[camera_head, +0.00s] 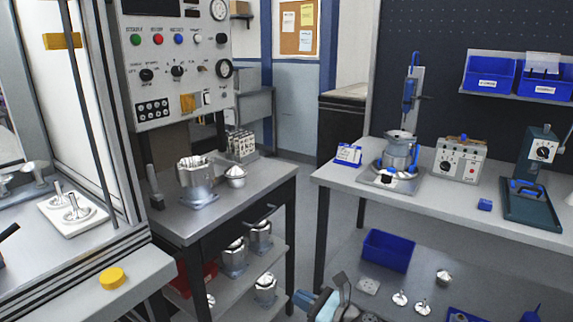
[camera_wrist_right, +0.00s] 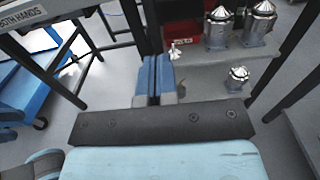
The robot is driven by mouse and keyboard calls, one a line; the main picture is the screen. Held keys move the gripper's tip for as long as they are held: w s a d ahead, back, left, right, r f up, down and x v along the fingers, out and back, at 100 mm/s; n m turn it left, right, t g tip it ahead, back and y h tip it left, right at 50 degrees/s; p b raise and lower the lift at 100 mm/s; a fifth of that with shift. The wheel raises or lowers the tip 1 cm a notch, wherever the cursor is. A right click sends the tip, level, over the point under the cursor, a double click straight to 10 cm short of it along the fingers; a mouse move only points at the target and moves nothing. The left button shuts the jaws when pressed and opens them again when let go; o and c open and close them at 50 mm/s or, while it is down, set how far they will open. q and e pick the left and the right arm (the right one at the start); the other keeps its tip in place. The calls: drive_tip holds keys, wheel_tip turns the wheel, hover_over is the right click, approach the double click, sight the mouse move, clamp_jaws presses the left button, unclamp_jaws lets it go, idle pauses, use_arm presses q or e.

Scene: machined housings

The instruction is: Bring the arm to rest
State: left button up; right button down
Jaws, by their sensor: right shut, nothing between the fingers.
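My right gripper (camera_head: 302,298) shows at the bottom centre of the head view, low in front of the shelves, its blue fingers pointing left. In the right wrist view its two blue fingers (camera_wrist_right: 153,72) lie side by side, closed together with nothing between them. The fingers stand out from a dark bar and a light blue wrist body. Part of my right arm is cut off by the head view's bottom edge. My left gripper is in neither view.
A cart with a metal housing (camera_head: 197,182) on top stands left of centre, with more housings (camera_head: 234,257) below. A yellow button (camera_head: 112,278) sits on the machine's front ledge. At right, a bench (camera_head: 336,175) stands over a blue bin (camera_head: 388,250). Floor shows between them.

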drive_tip(key=w+d+f+h, duration=0.2)
drive_tip(key=d+f, duration=0.1)
drive_tip(key=d, duration=0.8)
drive_tip(key=s+d+f+n+h, duration=0.3)
drive_tip(key=s+d+n, duration=0.2)
drive_tip(key=s+n, duration=0.6)
drive_tip(key=s+d+f+n+h, duration=0.3)
drive_tip(key=s+d+n, duration=0.1)
drive_tip(key=s+n, duration=0.7)
drive_tip(key=s+d+f+n+h, duration=0.3)
drive_tip(key=s+d+n, duration=0.2)
drive_tip(key=s+n, duration=0.6)
drive_tip(key=w+a+r+m+t, duration=0.15)
drive_tip(key=a+m, duration=0.35)
drive_tip(key=a, duration=0.6)
use_arm(q)
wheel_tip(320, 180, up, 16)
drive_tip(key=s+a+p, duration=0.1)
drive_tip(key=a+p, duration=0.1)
drive_tip(key=p, duration=2.2)
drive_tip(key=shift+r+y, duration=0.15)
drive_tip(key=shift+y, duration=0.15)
use_arm(e)
wheel_tip(320, 180, up, 17)
drive_tip(key=s+d, duration=0.1)
drive_tip(key=shift+d+h, duration=0.3)
